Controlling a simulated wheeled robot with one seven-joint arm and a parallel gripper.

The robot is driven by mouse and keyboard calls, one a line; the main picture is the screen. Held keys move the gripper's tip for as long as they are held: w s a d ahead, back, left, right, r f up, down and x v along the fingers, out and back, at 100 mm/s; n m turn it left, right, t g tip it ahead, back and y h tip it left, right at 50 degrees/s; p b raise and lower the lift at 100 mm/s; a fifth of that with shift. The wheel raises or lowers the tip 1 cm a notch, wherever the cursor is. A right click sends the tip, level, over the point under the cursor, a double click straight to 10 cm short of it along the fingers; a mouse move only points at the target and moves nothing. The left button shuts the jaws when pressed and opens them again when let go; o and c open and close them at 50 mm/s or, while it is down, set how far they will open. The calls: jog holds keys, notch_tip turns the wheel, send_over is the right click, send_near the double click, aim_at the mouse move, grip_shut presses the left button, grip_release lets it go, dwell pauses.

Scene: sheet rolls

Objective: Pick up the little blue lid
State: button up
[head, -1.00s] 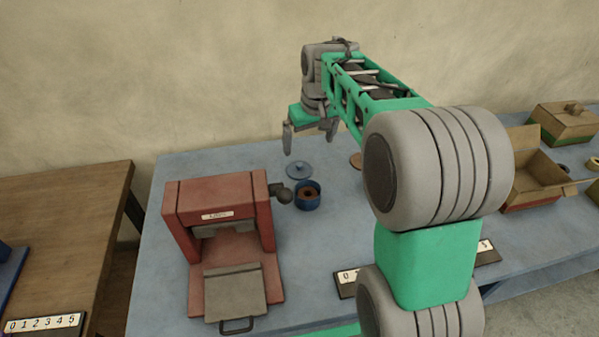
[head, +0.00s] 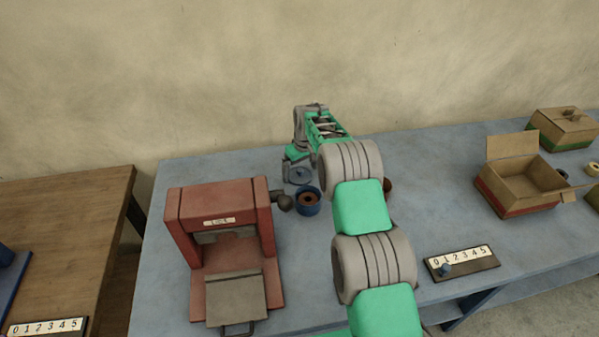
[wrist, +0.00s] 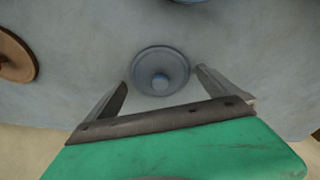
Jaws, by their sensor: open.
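The little blue lid (head: 299,175) lies on the blue table near the back, behind a small blue pot (head: 307,203) with brown inside. In the wrist view the round lid (wrist: 148,62) shows with its knob up, between and just beyond the fingertips. My gripper (wrist: 160,80) is open, one finger to each side of the lid, and nothing is held. In the head view my gripper (head: 299,172) is low over the lid and partly hides it. I cannot tell whether the fingers touch the table.
A red press (head: 222,220) with a dark knob stands left of the pot. An open cardboard box (head: 522,187) and a closed box (head: 563,128) stand at the right. A number strip (head: 461,262) lies at the front. A brown disc (wrist: 15,58) lies nearby.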

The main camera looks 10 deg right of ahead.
jog(key=shift+f, duration=0.15)
jog(key=c, duration=1.2)
